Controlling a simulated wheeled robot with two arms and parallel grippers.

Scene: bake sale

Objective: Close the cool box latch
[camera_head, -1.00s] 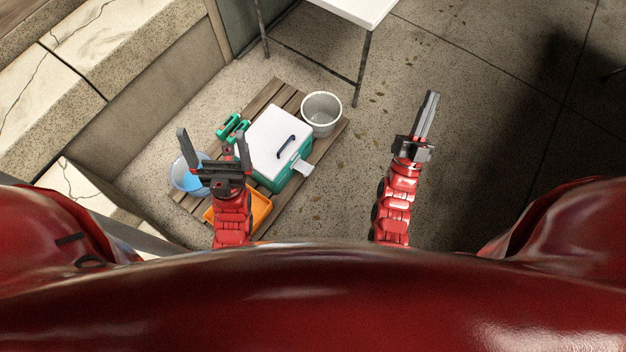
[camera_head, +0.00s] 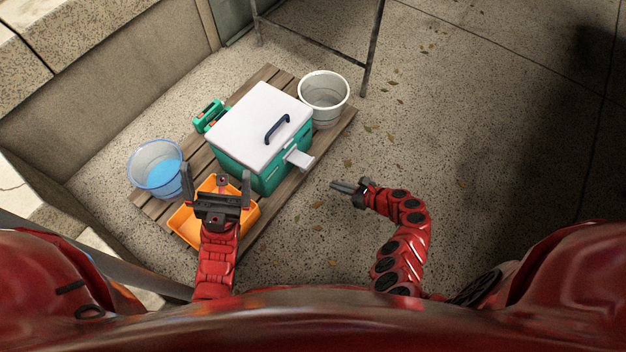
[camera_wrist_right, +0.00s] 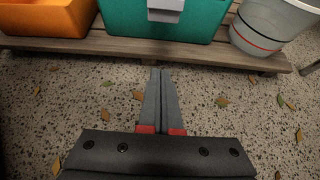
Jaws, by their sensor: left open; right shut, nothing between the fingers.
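The cool box (camera_head: 234,150) is teal with a white lid (camera_head: 255,118) and a dark handle, and stands on a wooden pallet. The lid lies down on the body. Its white latch (camera_head: 299,159) sticks outward from the front side. In the right wrist view the teal front (camera_wrist_right: 120,18) and the pale latch (camera_wrist_right: 165,8) show at the top edge, cut off. My right gripper (camera_head: 335,185) is shut and empty, in front of the box and apart from the latch, pointing toward the pallet. My left gripper (camera_head: 217,178) is open and empty above the orange tray.
An orange tray (camera_head: 190,238), a blue bucket (camera_head: 140,178) with blue contents, a green item (camera_head: 208,115) and a pale bucket (camera_head: 323,92) surround the box. The pallet edge (camera_wrist_right: 100,44) lies ahead of my right gripper. Speckled floor right of the pallet is clear, with scattered leaves.

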